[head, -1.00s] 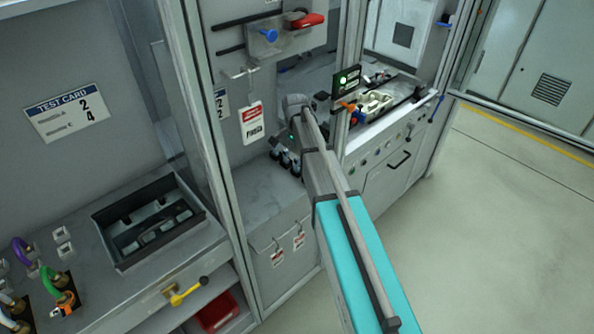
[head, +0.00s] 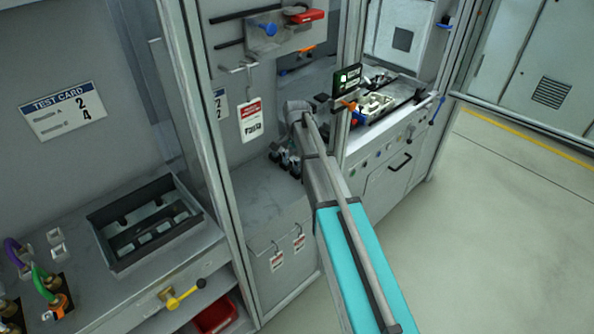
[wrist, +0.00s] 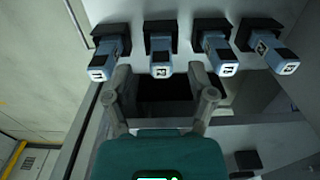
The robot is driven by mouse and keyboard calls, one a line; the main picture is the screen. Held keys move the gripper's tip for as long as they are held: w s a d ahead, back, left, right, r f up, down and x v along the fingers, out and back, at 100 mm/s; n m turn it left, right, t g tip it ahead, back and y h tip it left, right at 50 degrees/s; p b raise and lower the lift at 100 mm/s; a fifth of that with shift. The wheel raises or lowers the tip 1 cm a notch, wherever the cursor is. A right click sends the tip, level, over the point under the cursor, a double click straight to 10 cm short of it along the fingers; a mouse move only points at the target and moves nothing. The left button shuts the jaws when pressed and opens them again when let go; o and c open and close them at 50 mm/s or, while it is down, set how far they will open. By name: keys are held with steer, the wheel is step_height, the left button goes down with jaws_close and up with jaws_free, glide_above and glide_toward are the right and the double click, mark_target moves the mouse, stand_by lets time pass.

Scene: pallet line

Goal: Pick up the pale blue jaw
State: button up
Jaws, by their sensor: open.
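Several pale blue jaws stand in black holders in a row across the top of the wrist view: a far left jaw (wrist: 106,58), a middle-left jaw (wrist: 160,52), a middle-right jaw (wrist: 217,54) and a far right jaw (wrist: 275,52). Each has a small dark-marked label on its end; I cannot read these clearly. My gripper (wrist: 161,78) is open and empty, its fingers spread either side of the middle-left jaw in the picture. Whether they touch any jaw I cannot tell. In the head view the jaws (head: 285,160) are small and partly hidden by my arm.
A red-lettered tag (head: 251,121) hangs above the jaw shelf. A black tray (head: 147,222) lies on the left bench. A framed post and a small dark display (head: 347,80) stand right of my arm. The floor at right is clear.

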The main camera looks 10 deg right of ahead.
mark_target(297, 167)
steer(key=shift+w+d+f+b, duration=0.1)
steer(key=shift+f+b, duration=0.25)
steer(key=shift+f, duration=0.1)
steer(key=shift+w+d+f+b, duration=0.1)
steer(key=shift+f+b, duration=0.2)
steer(key=shift+f, duration=0.15)
steer(key=shift+f+b, duration=0.85)
steer(key=shift+f, duration=0.05)
jaws_close()
